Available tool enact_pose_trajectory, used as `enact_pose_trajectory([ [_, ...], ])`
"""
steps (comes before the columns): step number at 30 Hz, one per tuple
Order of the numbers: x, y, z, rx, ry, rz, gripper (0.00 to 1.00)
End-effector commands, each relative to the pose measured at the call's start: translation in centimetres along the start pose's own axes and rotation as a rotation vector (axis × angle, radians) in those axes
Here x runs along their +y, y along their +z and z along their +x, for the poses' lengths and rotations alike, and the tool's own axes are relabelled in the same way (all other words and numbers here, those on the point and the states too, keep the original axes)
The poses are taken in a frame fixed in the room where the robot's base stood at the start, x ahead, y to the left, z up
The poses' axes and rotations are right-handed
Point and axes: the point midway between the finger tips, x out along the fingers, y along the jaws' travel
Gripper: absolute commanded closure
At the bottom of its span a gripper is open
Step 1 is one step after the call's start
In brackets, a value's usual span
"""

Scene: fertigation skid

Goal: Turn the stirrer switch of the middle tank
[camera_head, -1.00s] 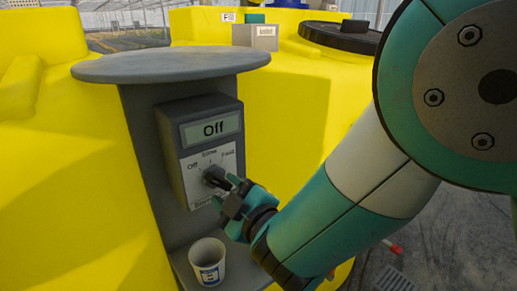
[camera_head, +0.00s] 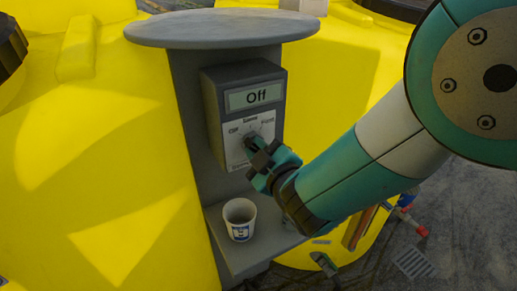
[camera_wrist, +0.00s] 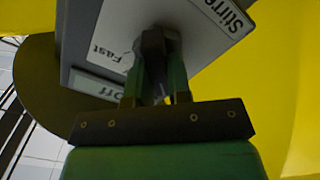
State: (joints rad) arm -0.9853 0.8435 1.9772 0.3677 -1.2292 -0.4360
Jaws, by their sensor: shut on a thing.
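The stirrer switch box (camera_head: 212,110) is a grey box on a grey post in front of the yellow tanks. Its display (camera_head: 255,96) reads "Off". Below it a white dial plate (camera_head: 232,152) carries the labels Off, Slow and Fast; it also shows in the wrist view (camera_wrist: 120,30). My gripper (camera_head: 254,148) is at the dial, its fingers shut on the dark switch knob (camera_wrist: 158,42). The fingers hide most of the knob, and I cannot tell exactly where it points.
A round grey hood (camera_head: 220,28) overhangs the box. A paper cup (camera_head: 240,220) stands on the grey shelf (camera_head: 235,258) below, left of my arm. Yellow tanks (camera_head: 100,140) stand close on both sides. A drain grate (camera_head: 412,262) lies in the floor at right.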

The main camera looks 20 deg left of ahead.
Motion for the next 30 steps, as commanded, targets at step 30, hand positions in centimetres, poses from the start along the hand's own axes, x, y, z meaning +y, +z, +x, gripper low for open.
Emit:
enact_pose_trajectory([
  [30, -0.03, 0.57, -0.02, 0.004, 0.002, 0.716, 1.0],
])
